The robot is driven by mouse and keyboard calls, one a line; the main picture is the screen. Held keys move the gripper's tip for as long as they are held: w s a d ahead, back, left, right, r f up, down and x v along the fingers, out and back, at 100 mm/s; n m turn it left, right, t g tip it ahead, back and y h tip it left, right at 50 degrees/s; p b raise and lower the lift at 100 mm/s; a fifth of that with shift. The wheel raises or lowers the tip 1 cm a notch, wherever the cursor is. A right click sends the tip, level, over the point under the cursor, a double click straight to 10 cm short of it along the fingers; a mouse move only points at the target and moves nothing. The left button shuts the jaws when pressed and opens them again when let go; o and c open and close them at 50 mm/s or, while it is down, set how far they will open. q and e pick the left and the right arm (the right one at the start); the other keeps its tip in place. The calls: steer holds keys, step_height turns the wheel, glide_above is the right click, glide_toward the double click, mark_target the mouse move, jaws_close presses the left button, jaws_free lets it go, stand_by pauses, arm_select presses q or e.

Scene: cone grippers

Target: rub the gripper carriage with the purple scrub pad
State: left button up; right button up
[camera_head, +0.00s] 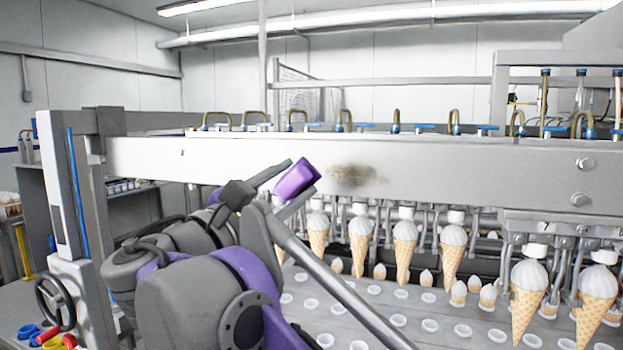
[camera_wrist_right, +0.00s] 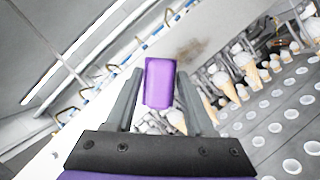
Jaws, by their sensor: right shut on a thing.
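The purple scrub pad (camera_head: 296,180) is held between the fingers of my right gripper (camera_head: 288,188). In the right wrist view the pad (camera_wrist_right: 159,82) sits upright between the two grey fingertips (camera_wrist_right: 158,95). The gripper carriage (camera_head: 240,158) is a long pale metal beam across the head view. It has a dark brownish smudge (camera_head: 352,175) on its front face, just right of the pad. The smudge also shows in the right wrist view (camera_wrist_right: 190,53), beyond the pad. I cannot tell whether the pad touches the carriage. My left gripper is not in view.
Several ice cream cones (camera_head: 404,250) hang in grippers under the carriage. Below them is a conveyor plate (camera_head: 330,318) with rows of round holes. Brown hoses (camera_head: 396,122) and blue fittings line the carriage's top. A handwheel (camera_head: 55,302) and coloured knobs stand at the lower left.

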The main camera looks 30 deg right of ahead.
mark_target(306, 176)
steer(key=shift+w+d, duration=0.15)
steer(key=shift+d, duration=0.15)
steer(key=shift+w+d, duration=0.5)
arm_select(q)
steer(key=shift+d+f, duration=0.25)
arm_select(e)
steer(key=shift+w+d, duration=1.35)
steer(key=shift+d, duration=0.3)
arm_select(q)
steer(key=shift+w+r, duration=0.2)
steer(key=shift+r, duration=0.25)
arm_select(e)
steer(key=shift+w+d+r, duration=0.1)
steer(key=shift+w+d, duration=0.5)
steer(key=shift+d, duration=0.1)
